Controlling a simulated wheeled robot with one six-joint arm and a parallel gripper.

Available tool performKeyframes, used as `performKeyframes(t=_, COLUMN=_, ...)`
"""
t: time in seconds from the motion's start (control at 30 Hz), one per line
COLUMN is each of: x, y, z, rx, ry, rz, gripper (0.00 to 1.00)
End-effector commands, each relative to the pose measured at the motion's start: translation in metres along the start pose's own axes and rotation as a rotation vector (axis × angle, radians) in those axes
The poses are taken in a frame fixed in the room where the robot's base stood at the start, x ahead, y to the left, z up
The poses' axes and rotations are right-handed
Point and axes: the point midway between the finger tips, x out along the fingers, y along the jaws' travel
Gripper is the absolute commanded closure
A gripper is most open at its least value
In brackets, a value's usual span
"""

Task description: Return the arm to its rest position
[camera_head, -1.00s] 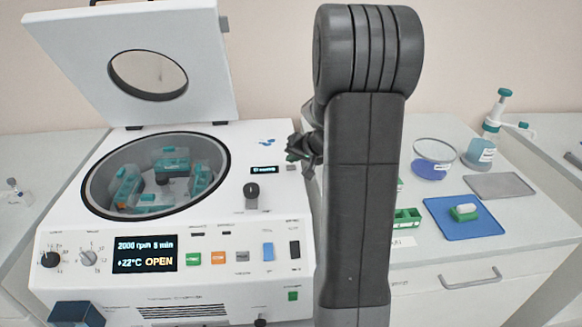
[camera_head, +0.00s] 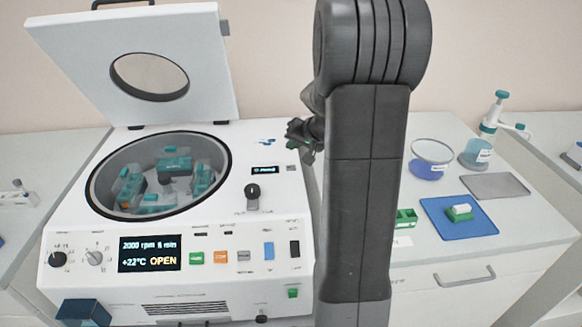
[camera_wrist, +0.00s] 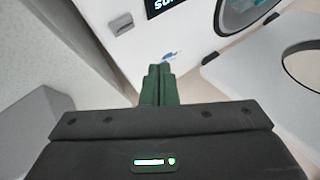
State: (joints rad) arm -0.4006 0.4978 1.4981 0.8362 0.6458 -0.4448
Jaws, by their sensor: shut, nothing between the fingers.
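My gripper (camera_wrist: 159,70) shows in the wrist view with its green fingers together and nothing between them. In the head view my gripper (camera_head: 303,140) is small and partly hidden behind my dark arm. It is held in the air by the right rear side of the white centrifuge (camera_head: 225,255), apart from its lid. My arm stands upright in the middle of the head view and hides part of the bench behind it.
The centrifuge lid (camera_head: 205,65) stands open, and its display (camera_head: 150,253) reads OPEN. Several teal-capped holders sit in the rotor bowl. At right are a blue mat (camera_head: 458,228) with a small green rack, a grey pad (camera_head: 495,186), a glass dish (camera_head: 430,160) and a dispenser bottle (camera_head: 480,150).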

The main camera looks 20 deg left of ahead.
Motion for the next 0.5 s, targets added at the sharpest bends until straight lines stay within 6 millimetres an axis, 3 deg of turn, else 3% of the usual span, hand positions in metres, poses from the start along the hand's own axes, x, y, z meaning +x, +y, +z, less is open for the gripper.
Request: performKeyframes(t=0.5, x=0.011, y=0.008, z=0.008, rx=0.001, ry=-0.001, rz=0.001, gripper=1.0)
